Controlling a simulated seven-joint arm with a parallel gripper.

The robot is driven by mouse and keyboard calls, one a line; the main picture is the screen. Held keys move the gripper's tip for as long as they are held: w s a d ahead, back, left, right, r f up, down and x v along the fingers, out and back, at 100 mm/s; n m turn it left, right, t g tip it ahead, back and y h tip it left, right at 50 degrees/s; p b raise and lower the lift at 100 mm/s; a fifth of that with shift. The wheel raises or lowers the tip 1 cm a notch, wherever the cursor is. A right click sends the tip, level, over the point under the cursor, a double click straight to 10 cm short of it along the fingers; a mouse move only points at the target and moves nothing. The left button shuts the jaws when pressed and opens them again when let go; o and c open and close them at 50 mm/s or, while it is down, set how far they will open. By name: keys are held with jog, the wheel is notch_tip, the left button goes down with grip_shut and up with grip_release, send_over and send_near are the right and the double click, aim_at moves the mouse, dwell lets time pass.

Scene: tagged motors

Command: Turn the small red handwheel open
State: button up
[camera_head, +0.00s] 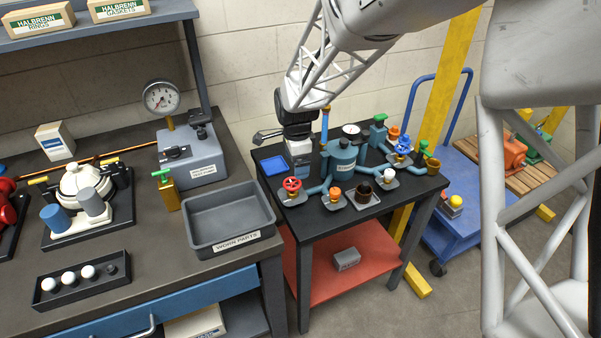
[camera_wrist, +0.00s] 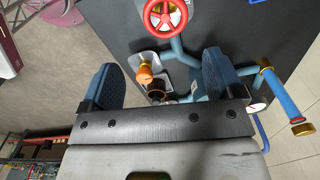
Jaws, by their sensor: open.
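The small red handwheel (camera_head: 292,184) sits on a pipe end at the front left of the blue manifold (camera_head: 342,155), on the dark top of the small table. In the wrist view the red handwheel (camera_wrist: 164,9) shows at the top edge, with its upper rim cut off. My gripper (camera_head: 303,173) hangs pointing down just behind and above the handwheel in the head view. In the wrist view my gripper (camera_wrist: 160,80) has its two blue fingers wide apart with nothing between them. The fingers look clear of the handwheel.
A blue handwheel (camera_head: 402,145) is farther right. A blue tray (camera_head: 274,165) lies at the left. The worn parts bin (camera_head: 243,238) stands on the left bench.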

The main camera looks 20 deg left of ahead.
aim_at(292, 183)
jog(key=shift+a+f, duration=0.55)
jog(key=shift+a, duration=0.25)
jog(key=shift+f, duration=0.15)
jog(key=shift+f, duration=3.75)
jog(key=shift+c, duration=0.3)
jog(key=c, duration=0.9)
jog(key=shift+o, duration=0.2)
